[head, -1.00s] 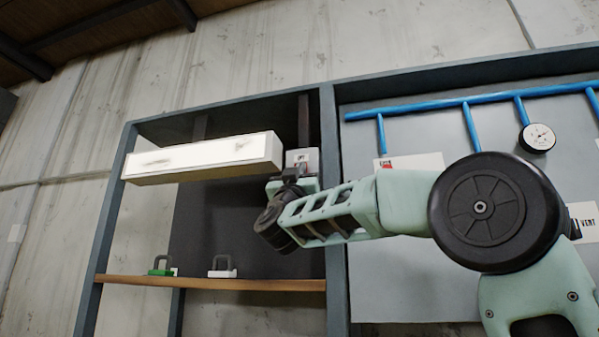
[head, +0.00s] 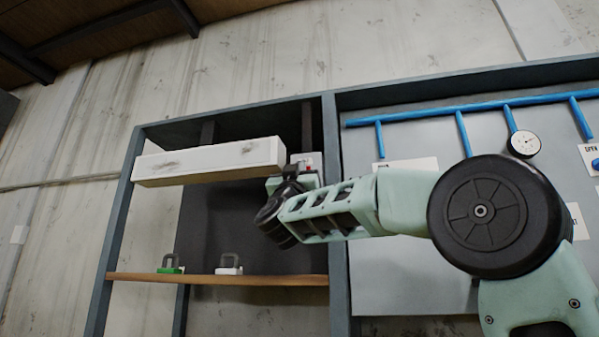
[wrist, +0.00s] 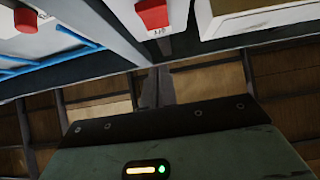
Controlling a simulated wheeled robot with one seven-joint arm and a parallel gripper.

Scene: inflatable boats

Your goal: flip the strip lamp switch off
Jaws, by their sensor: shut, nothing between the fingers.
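The strip lamp (head: 210,162) is a long white box at the upper left of the head view, and its face is unlit. Its switch, on a pale plate (head: 309,158), sits just right of the lamp's end and is partly covered by my gripper. In the wrist view the red switch (wrist: 152,15) shows at the top, and part of the lamp (wrist: 255,14) is to its right. My gripper (head: 292,172) is shut and empty, close in front of and below the switch plate. Its dark fingers (wrist: 164,86) reach toward the switch. I cannot tell whether they touch it.
A wooden shelf (head: 215,280) below holds a green padlock-like item (head: 170,264) and a white one (head: 229,264). A grey panel on the right carries blue pipes (head: 470,111), a round gauge (head: 524,144) and labels. A frame post (head: 331,150) stands right beside my gripper.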

